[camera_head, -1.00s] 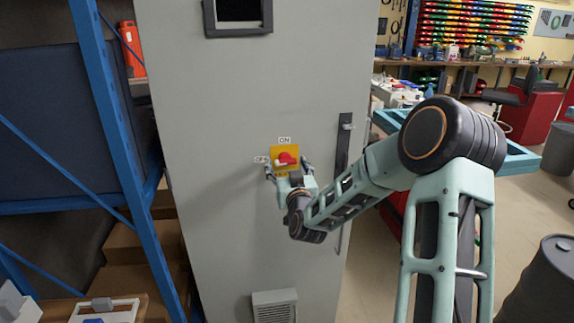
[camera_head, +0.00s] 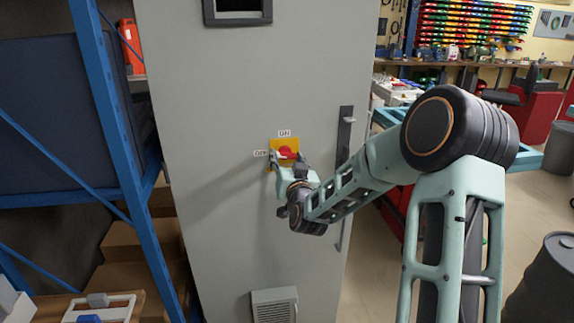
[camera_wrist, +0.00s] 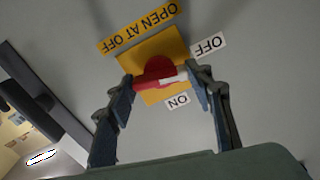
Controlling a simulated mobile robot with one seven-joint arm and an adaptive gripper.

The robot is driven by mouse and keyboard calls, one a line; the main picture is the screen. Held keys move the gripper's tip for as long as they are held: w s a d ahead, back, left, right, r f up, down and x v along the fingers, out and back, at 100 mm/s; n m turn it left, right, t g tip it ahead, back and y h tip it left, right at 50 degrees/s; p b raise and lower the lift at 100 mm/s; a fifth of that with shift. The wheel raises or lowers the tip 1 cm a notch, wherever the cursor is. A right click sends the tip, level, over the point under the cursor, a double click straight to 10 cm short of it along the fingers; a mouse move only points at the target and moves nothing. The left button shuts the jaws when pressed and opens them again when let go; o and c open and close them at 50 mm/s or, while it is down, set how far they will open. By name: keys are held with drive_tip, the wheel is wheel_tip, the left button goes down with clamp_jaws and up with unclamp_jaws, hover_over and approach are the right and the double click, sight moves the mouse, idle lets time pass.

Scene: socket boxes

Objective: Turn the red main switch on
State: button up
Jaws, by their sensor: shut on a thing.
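The red main switch (camera_head: 286,152) is on a yellow plate (camera_head: 277,144) on the front of the grey cabinet. An ON label (camera_head: 284,133) is above the plate and an OFF label (camera_head: 261,153) is at its left. In the wrist view the red switch (camera_wrist: 155,70) has a bar handle with a white mark at its right end, pointing between the OFF label (camera_wrist: 208,45) and the ON label (camera_wrist: 177,101). My gripper (camera_wrist: 161,82) is shut on the handle, one finger at each end. The fingers partly hide the switch in the head view.
The grey cabinet (camera_head: 220,110) has a dark upright door handle (camera_head: 344,140) to the right of the switch and a vent (camera_head: 274,305) below. A blue shelf rack (camera_head: 113,130) stands close at the left. A dark barrel (camera_head: 545,285) stands at the lower right.

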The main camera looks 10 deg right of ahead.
drive_tip(key=m+b, duration=0.4)
drive_tip(key=shift+f+m+b, duration=0.2)
drive_tip(key=shift+m+b, duration=0.1)
drive_tip(key=m+b, duration=0.3)
drive_tip(key=shift+m, duration=0.3)
drive_tip(key=m+b, duration=0.3)
drive_tip(key=m, duration=0.1)
drive_tip(key=shift+d+r+m+b, duration=0.15)
drive_tip(key=shift+m+b, duration=0.75)
drive_tip(key=shift+m, duration=0.7)
drive_tip(key=o, duration=1.2)
drive_tip(key=shift+c, duration=0.2)
drive_tip(key=s, duration=1.2)
